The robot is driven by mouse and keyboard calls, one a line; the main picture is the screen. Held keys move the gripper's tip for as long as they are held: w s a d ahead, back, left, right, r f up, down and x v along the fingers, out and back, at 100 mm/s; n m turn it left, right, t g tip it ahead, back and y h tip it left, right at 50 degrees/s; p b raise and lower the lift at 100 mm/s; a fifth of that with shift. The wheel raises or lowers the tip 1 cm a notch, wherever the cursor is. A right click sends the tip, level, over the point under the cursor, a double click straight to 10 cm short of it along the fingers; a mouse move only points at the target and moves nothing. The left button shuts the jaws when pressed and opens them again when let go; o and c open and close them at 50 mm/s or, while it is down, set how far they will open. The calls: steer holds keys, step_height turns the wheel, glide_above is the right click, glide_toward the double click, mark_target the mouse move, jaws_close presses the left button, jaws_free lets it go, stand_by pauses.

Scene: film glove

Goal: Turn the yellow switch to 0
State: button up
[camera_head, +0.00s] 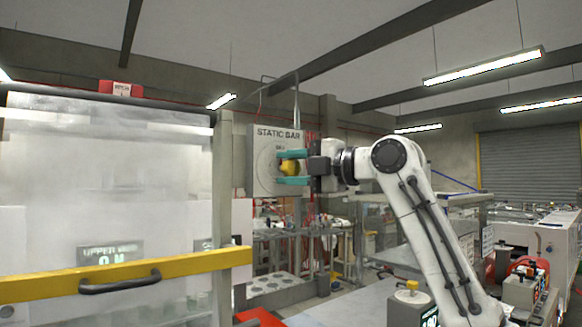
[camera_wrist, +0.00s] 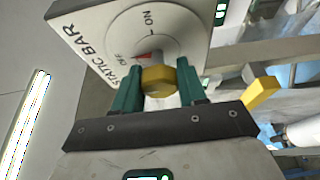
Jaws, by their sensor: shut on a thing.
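The yellow switch (camera_head: 289,167) is a knob on the front of a grey box (camera_head: 262,136) marked STATIC BAR. My gripper (camera_head: 293,168) reaches it from the right, with one teal finger above and one below. In the wrist view the yellow switch (camera_wrist: 158,80) sits between the two teal fingers, which are shut on it. A round pale dial plate (camera_wrist: 130,35) behind it carries the words ON and OFF. A small red mark (camera_wrist: 144,57) shows beside the knob, on the side toward OFF. The fingers hide parts of the dial.
A large hazy panel with a yellow bar (camera_head: 190,264) and dark handle stands close at the left. A shelf (camera_head: 280,290) stands below the box. A yellow piece (camera_wrist: 260,92) shows right of my gripper in the wrist view. Machines (camera_head: 545,240) stand at the right.

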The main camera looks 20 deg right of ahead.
steer(key=shift+a+f, duration=0.1)
steer(key=shift+a, duration=0.1)
steer(key=o, duration=1)
steer(key=shift+s+d, duration=0.35)
steer(key=shift+d, duration=0.1)
steer(key=b+v, duration=0.3)
steer(key=v, duration=0.6)
steer(key=shift+s+d, duration=0.2)
steer(key=shift+s, duration=0.15)
